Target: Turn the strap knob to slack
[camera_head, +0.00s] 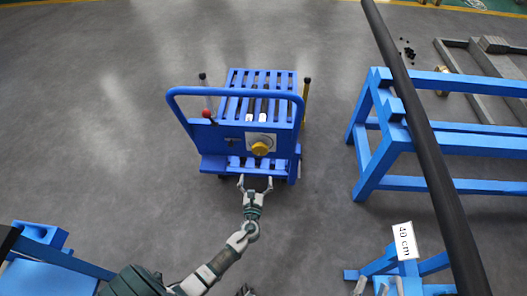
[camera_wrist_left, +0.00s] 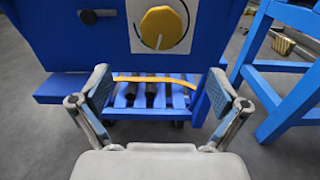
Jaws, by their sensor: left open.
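The yellow strap knob (camera_head: 260,148) sits on a white dial plate (camera_head: 267,137) on the front panel of a blue cart. It also shows in the left wrist view (camera_wrist_left: 160,27), above and beyond my fingers, with a dark arc on the plate around it. My left gripper (camera_head: 255,184) is open and empty, in front of and below the knob. In the wrist view its two fingers (camera_wrist_left: 160,92) are spread wide and apart from the knob. Grey finger-like parts (camera_head: 379,287) at the bottom edge of the head view may be my right gripper; its state is unclear.
The blue cart (camera_head: 196,131) has a tube handle and a slatted top. A red-knobbed lever (camera_head: 207,113) stands at its left. A yellow strip (camera_wrist_left: 150,79) crosses its lower opening. A blue trestle (camera_head: 368,150) and long dark bar (camera_head: 420,140) stand right.

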